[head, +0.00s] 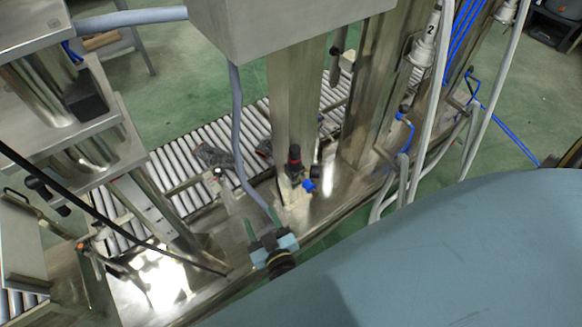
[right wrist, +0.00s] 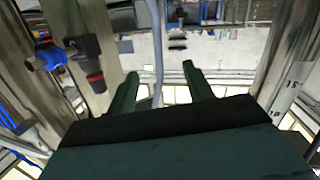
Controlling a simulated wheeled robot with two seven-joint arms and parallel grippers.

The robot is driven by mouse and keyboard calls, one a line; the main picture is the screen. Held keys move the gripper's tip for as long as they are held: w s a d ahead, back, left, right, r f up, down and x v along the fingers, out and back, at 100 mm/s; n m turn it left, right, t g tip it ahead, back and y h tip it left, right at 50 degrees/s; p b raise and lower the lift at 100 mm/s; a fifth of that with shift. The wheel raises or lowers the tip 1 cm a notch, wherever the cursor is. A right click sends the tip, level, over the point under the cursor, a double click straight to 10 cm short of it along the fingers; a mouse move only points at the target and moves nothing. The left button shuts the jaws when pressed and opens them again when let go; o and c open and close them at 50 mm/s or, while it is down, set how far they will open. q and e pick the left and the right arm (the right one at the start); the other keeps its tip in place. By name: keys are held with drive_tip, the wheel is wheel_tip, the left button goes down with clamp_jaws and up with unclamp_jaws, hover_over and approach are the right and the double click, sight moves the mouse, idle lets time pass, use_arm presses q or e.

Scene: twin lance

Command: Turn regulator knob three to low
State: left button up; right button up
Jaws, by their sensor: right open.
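A black regulator with a red-banded knob (head: 294,160) is mounted low on the middle steel column, with a blue fitting (head: 308,185) beside it. I see no number that marks it as knob three. My right gripper (head: 261,222) is open and empty, below and to the left of that regulator, its green fingers apart from it. In the right wrist view, the fingers (right wrist: 160,72) are spread with nothing between them. The regulator's red-ended knob (right wrist: 95,82) is left of them, with the blue fitting (right wrist: 45,58) farther left. My left gripper is not in view.
A grey hose (head: 237,130) hangs close to the right gripper and also shows beyond the fingers in the wrist view. A roller conveyor (head: 190,150) runs behind. White hoses (head: 425,130) hang at right.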

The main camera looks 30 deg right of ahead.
wheel_tip(320, 180, up, 4)
drive_tip(key=w+d+m+h+b, duration=0.2)
drive_tip(key=m+h+b, duration=0.25)
drive_tip(key=h, duration=0.25)
drive_tip(key=m+g+h+b, duration=0.5)
drive_tip(key=b, duration=0.1)
approach(293, 155)
drive_tip(key=x, duration=0.5)
drive_tip(key=shift+w+d+f, duration=0.15)
drive_tip(key=shift+w+d, duration=0.05)
drive_tip(key=shift+d, duration=0.15)
drive_tip(key=x, duration=0.2)
drive_tip(key=shift+w+d, duration=0.2)
drive_tip(key=shift+w, duration=0.05)
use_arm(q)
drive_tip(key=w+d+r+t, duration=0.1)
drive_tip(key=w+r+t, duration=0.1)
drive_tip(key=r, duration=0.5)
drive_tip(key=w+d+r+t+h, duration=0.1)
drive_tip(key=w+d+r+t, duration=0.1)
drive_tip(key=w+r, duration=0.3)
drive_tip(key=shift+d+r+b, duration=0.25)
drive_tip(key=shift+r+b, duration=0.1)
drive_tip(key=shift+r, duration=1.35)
use_arm(e)
drive_tip(key=shift+w+d, duration=0.25)
drive_tip(key=shift+d, duration=0.05)
drive_tip(key=shift+c, duration=0.2)
